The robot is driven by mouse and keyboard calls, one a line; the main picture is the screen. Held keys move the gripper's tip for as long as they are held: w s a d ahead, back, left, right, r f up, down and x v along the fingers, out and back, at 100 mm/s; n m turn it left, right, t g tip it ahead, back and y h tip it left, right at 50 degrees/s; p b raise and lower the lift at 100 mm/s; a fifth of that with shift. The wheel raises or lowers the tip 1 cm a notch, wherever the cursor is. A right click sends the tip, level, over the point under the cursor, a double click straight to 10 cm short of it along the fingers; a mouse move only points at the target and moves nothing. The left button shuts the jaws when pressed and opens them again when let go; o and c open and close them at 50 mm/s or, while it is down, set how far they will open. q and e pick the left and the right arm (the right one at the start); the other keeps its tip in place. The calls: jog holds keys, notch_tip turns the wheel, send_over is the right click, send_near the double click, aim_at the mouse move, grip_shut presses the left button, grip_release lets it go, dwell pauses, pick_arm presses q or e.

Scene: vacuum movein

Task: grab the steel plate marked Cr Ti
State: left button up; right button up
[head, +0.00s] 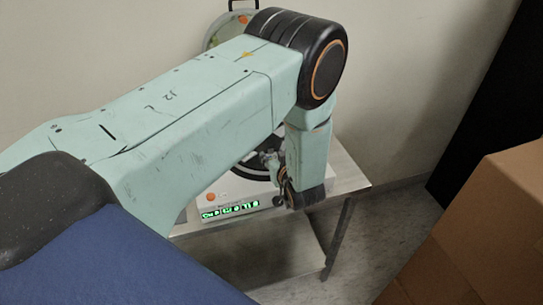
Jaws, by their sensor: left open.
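I cannot make out a steel plate marked Cr Ti; my left arm covers much of the scene. My left arm reaches in from the left and bends down at its black elbow. My left gripper (270,163) is small in this view and partly hidden by its wrist. It is open, at a black round part (248,168) on top of a white device (232,194). Whether it touches anything there is unclear. My right gripper is not in view.
The white device has an orange button (210,197) and a green lit display (230,211). It stands on a metal table (346,174). A round object (222,32) is behind my arm. A cardboard box (490,225) stands at the right. Floor shows between box and table.

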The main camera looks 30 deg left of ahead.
pick_arm(q)
jog(key=shift+x, duration=1.2)
jog(key=shift+s+d+r, duration=0.1)
jog(key=shift+d+r, duration=0.15)
jog(key=shift+d, duration=0.2)
jog(key=shift+a+f, duration=0.25)
jog(key=shift+a, duration=0.15)
jog(key=c, duration=0.4)
jog(key=shift+c, duration=0.8)
jog(key=shift+d+r, duration=0.15)
jog(key=shift+d, duration=0.15)
jog(key=c, duration=0.3)
